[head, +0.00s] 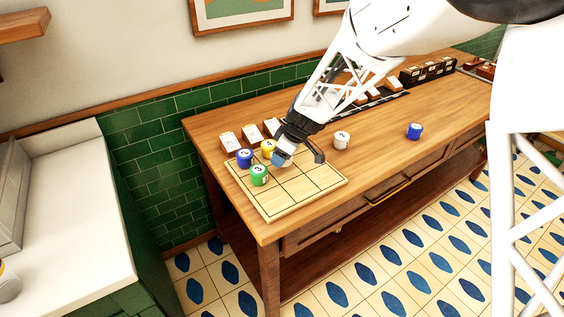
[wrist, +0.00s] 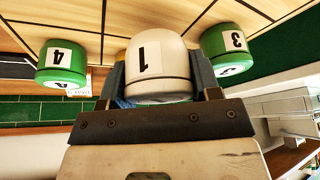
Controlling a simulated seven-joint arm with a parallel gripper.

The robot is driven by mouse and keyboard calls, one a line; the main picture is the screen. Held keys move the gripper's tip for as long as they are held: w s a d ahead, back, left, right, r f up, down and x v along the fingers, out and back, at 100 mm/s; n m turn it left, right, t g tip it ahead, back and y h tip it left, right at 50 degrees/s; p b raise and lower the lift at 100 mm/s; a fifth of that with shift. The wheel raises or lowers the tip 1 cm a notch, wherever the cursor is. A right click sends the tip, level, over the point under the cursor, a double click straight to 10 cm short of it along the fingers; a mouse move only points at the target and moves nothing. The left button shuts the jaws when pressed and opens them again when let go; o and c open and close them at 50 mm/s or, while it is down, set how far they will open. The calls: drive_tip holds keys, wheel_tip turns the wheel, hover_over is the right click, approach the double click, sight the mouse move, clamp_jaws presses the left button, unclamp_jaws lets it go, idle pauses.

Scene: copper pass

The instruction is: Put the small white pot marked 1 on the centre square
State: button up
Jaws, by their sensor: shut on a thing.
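The small white pot marked 1 (wrist: 158,68) is between my gripper's fingers (wrist: 160,90) in the wrist view, its number facing the camera. In the head view my gripper (head: 284,160) is over the wooden grid board (head: 307,201), around its middle, and hides most or all of that pot. I cannot tell whether the pot touches the board. A green pot (head: 259,175), a blue pot (head: 244,157) and a yellow pot (head: 268,147) stand on the board, left of my gripper. In the wrist view green pots marked 4 (wrist: 62,66) and 3 (wrist: 227,50) flank the held pot.
Another white pot (head: 342,139) and a blue pot (head: 413,131) stand on the table (head: 377,158), right of the board. Small wooden card holders (head: 230,142) line the table behind the board, with black boxes (head: 428,72) farther right. The board's front right squares are clear.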

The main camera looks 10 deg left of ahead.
drive_tip(key=shift+f, duration=1.5)
drive_tip(key=shift+f, duration=0.15)
drive_tip(key=o, duration=1)
drive_tip(key=w+v, duration=0.1)
drive_tip(key=v, duration=1.1)
drive_tip(key=shift+s, duration=0.45)
